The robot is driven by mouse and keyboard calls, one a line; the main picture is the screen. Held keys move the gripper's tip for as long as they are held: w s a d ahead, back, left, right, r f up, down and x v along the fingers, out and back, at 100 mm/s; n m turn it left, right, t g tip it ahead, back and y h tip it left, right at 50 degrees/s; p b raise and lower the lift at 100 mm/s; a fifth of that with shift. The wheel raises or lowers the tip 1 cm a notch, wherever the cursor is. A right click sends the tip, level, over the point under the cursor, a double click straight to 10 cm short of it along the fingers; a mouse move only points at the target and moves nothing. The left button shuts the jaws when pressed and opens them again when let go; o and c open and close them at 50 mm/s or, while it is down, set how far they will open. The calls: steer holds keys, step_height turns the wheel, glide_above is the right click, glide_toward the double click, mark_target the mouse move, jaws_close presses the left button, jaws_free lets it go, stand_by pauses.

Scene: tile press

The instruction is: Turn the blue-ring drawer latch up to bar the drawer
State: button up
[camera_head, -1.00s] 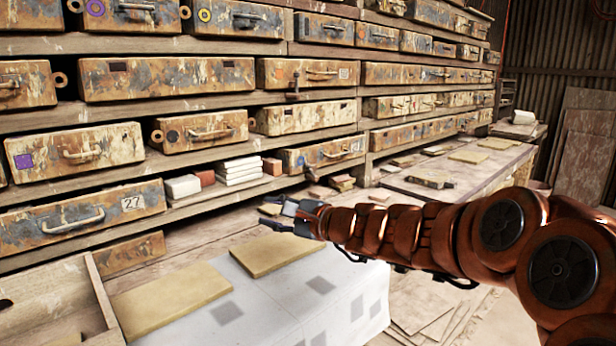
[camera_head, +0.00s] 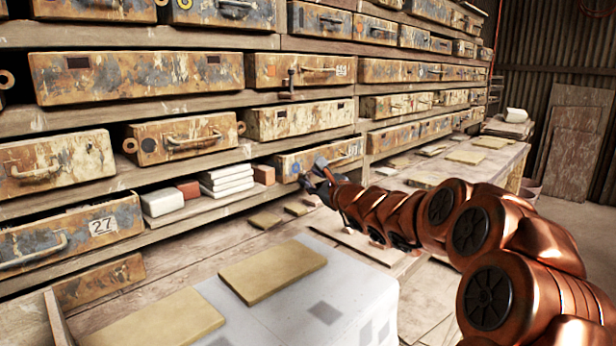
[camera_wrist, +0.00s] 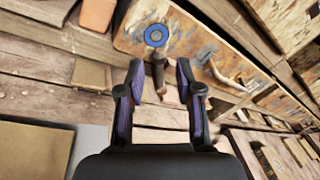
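The drawer with the blue ring (camera_wrist: 156,36) is the scuffed tan drawer (camera_head: 345,152) low on the shelf wall in the head view. Its dark latch (camera_wrist: 158,72) hangs down just below the ring in the wrist view, with a brownish lower end. My gripper (camera_wrist: 160,68) is open, one finger on each side of the latch, with visible gaps. I cannot tell whether the fingers are deep enough around it. In the head view my gripper (camera_head: 317,176) is in front of the drawer's left end and hides part of it.
The drawer's own pull handle (camera_wrist: 222,75) is right of my fingers in the wrist view. White blocks (camera_head: 227,178) and a reddish block (camera_head: 263,174) lie on the shelf left of the drawer. A tan tile (camera_head: 272,270) lies on the pale bench sheet (camera_head: 340,290) below.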

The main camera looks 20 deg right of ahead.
steer(key=shift+w+a+f, duration=0.1)
steer(key=shift+w+a, duration=0.05)
steer(key=shift+w, duration=0.9)
jaws_close()
